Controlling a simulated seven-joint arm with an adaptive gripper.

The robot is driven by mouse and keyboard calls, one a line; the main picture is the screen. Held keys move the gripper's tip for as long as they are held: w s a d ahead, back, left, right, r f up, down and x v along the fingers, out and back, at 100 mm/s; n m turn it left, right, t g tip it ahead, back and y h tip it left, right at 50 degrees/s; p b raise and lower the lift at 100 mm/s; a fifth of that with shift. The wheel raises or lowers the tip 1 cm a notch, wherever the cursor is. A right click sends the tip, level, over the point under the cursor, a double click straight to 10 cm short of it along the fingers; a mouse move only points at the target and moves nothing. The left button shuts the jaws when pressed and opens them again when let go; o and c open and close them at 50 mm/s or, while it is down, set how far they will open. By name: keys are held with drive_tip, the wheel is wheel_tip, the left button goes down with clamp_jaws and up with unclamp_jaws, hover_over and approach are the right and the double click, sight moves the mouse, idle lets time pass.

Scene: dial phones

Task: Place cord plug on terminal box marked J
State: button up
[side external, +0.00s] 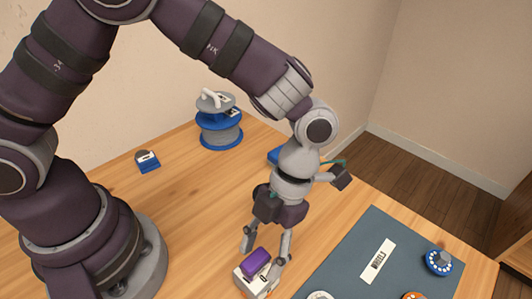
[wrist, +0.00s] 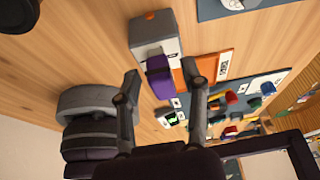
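A purple block (side external: 257,262) sits on top of a pale box (side external: 243,280) at the front of the table. In the wrist view, the purple block (wrist: 158,76) stands against the grey and white box (wrist: 155,35). My gripper (side external: 263,254) is above the box, pointing down, its fingers on either side of the purple block. In the wrist view, my gripper (wrist: 162,80) shows gaps between both fingertips and the block. I cannot tell whether this block is the cord plug. I cannot read a J on any box.
A blue and grey reel-like stand (side external: 220,122) is at the back. A small blue block with a white label (side external: 148,161) lies left of it. A blue-grey mat (side external: 345,262) at right carries a white label (side external: 377,260) and a blue dial (side external: 439,261). Bare wood lies between.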

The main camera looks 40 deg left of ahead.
drive_tip(key=w+a+r+n+t, duration=0.1)
drive_tip(key=w+a+r+n, duration=0.1)
drive_tip(key=r+n, duration=0.35)
drive_tip(key=w+a+r+n+t, duration=0.1)
drive_tip(key=w+r+n, duration=0.15)
drive_tip(key=r, duration=0.55)
drive_tip(key=s+a+n+t, duration=0.2)
drive_tip(key=a+n+t, duration=0.2)
drive_tip(key=n, duration=1)
drive_tip(key=s+a+r+n+t, duration=0.1)
drive_tip(key=a+n+t, duration=0.3)
drive_tip(key=a+n, duration=0.6)
drive_tip(key=s+n, duration=0.1)
drive_tip(key=n, duration=0.3)
drive_tip(key=shift+r, duration=0.25)
